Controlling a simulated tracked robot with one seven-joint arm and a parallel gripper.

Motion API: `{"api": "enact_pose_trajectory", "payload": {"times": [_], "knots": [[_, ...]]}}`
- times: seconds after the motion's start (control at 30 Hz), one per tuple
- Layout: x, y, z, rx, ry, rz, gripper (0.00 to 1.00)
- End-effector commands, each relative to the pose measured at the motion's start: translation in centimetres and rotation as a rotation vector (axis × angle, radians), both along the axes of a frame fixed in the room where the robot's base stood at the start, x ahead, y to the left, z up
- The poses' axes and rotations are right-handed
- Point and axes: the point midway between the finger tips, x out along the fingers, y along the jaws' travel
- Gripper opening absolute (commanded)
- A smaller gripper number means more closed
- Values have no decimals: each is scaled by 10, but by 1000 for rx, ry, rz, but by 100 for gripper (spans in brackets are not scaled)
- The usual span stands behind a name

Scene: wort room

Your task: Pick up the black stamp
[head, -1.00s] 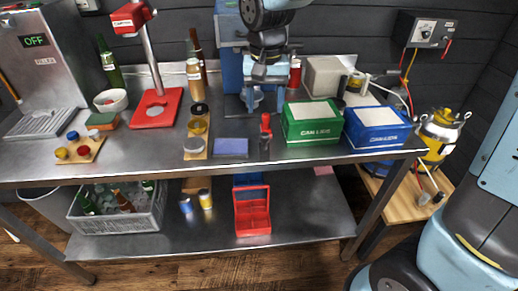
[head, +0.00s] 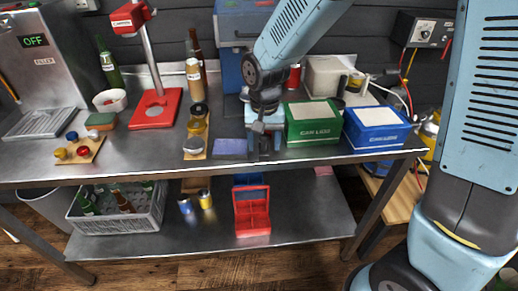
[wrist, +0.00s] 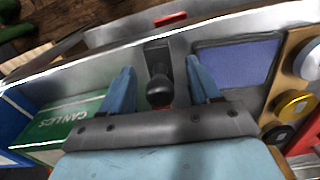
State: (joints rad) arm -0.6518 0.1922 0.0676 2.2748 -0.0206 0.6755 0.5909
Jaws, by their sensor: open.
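The black stamp (wrist: 158,90) shows in the wrist view, its round dark knob and block-like body between my two blue fingers. A bit of red shows beside the knob. In the head view my gripper hides most of the stamp near the table's front edge. My gripper (head: 264,146) points down over it, and it also shows in the wrist view (wrist: 161,76). It is open, with a finger on each side of the stamp and visible gaps to both. I cannot tell the exact height of the fingertips.
A blue-purple pad (head: 230,148) lies just left of the gripper. A green box (head: 313,132) stands close on the right, with a blue box (head: 377,137) beyond it. A wooden holder with round lids (head: 196,144) is left of the pad. The steel table's front edge is near.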

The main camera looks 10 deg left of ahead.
Motion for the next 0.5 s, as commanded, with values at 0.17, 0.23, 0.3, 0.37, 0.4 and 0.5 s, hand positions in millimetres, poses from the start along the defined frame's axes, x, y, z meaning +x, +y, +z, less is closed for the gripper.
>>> {"api": "enact_pose_trajectory", "payload": {"times": [0.17, 0.23, 0.3, 0.37, 0.4, 0.5], "knots": [[0, 0, -7, 0, -1, 0, 62], [0, 0, -7, 0, -1, 0, 62], [0, 0, -7, 0, -1, 0, 62], [0, 0, -7, 0, -1, 0, 58], [0, 0, -7, 0, -1, 1, 54], [0, 0, -7, 0, -1, 1, 44]]}}
